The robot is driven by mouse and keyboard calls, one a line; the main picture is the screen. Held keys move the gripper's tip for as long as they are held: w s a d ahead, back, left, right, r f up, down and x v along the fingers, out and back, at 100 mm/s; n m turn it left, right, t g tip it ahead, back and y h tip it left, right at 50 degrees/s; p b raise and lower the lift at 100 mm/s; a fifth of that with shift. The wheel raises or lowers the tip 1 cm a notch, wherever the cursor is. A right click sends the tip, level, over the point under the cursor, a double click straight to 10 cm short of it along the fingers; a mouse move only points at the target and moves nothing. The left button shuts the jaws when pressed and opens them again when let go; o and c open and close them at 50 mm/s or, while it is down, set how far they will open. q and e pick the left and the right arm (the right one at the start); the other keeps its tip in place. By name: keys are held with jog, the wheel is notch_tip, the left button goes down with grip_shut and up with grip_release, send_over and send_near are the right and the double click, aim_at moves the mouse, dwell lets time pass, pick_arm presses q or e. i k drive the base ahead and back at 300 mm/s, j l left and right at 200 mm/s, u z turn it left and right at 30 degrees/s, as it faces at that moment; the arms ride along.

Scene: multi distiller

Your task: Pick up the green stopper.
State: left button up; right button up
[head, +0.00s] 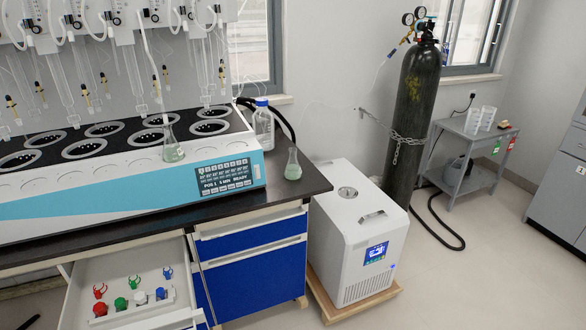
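The green stopper (121,304) sits in a white holder strip inside the open drawer (84,273) at the lower left. It stands between a red stopper (100,309) on its left and a white stopper (140,298) on its right. A blue stopper (160,294) is at the right end of the row. Neither of my grippers shows in the head view, so nothing is seen touching the green stopper.
Red, green (134,283) and blue clips lie behind the stoppers. The distiller (130,190) fills the bench above. Flasks, one at the bench corner (293,166), and a bottle (263,125) stand nearby. A white chiller (355,235) is right of the bench; open floor lies beyond.

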aim_at(120, 303)
jog(key=j+u, duration=0.1)
jog(key=u, duration=0.75)
jog(key=j+u, duration=0.1)
jog(key=u, duration=0.3)
jog(key=i, duration=0.05)
